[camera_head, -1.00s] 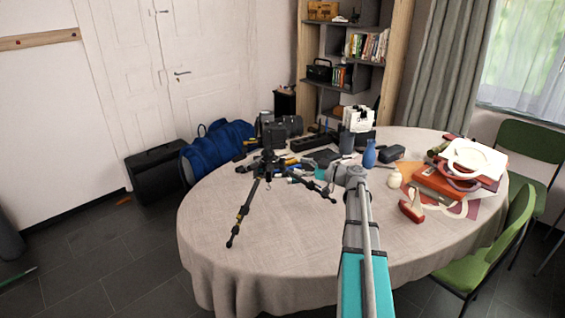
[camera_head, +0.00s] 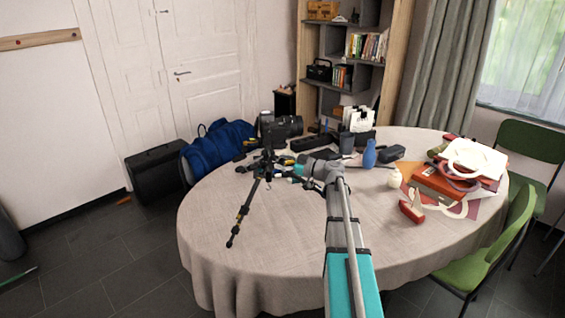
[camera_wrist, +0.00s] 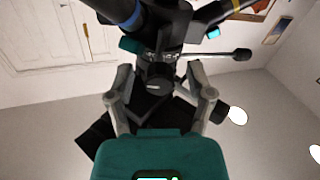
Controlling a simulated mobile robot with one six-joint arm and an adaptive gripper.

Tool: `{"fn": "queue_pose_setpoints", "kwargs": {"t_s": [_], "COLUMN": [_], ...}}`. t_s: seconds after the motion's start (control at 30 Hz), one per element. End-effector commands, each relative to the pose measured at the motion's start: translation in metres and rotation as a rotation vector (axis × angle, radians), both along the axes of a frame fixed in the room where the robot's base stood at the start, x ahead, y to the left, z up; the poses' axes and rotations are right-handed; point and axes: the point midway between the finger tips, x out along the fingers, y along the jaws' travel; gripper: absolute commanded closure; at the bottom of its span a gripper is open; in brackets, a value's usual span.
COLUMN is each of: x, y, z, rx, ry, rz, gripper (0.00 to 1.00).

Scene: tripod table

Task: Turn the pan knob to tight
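The black tripod (camera_head: 254,192) stands on the table, and its head also shows at the top of the wrist view (camera_wrist: 160,25). In the wrist view a dark round knob (camera_wrist: 154,86) with a pale line mark sits under the head; it appears to be the pan knob. My gripper (camera_wrist: 159,72) has its two grey fingers spread, one either side of the knob. Gaps seem to show between fingers and knob; contact is not clear. In the head view my gripper is small beside the tripod and its fingers are hard to make out.
A black handle (camera_wrist: 228,55) sticks out right of the tripod head. A camera with a large lens (camera_head: 284,126) is behind the tripod, a blue bottle (camera_head: 370,154) to the right. The front of the tablecloth (camera_head: 285,245) is clear.

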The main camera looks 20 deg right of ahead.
Motion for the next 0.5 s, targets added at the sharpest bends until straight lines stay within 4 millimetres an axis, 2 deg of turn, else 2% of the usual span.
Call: {"fn": "queue_pose_setpoints", "kwargs": {"t_s": [0.03, 0.07, 0.33, 0.37, 0.5], "x": [-0.0001, -0.0002, -0.0002, -0.0002, -0.0003], "y": [-0.0001, -0.0001, -0.0001, -0.0001, 0.0001], "z": [0.0000, 0.0000, 0.0000, 0.0000, -0.0001], "rx": [0.000, 0.000, 0.000, 0.000, 0.001], "ry": [0.000, 0.000, 0.000, 0.000, 0.001], "rz": [0.000, 0.000, 0.000, 0.000, 0.001], "gripper": [0.41, 0.47, 0.97, 1.00, 1.00]}}
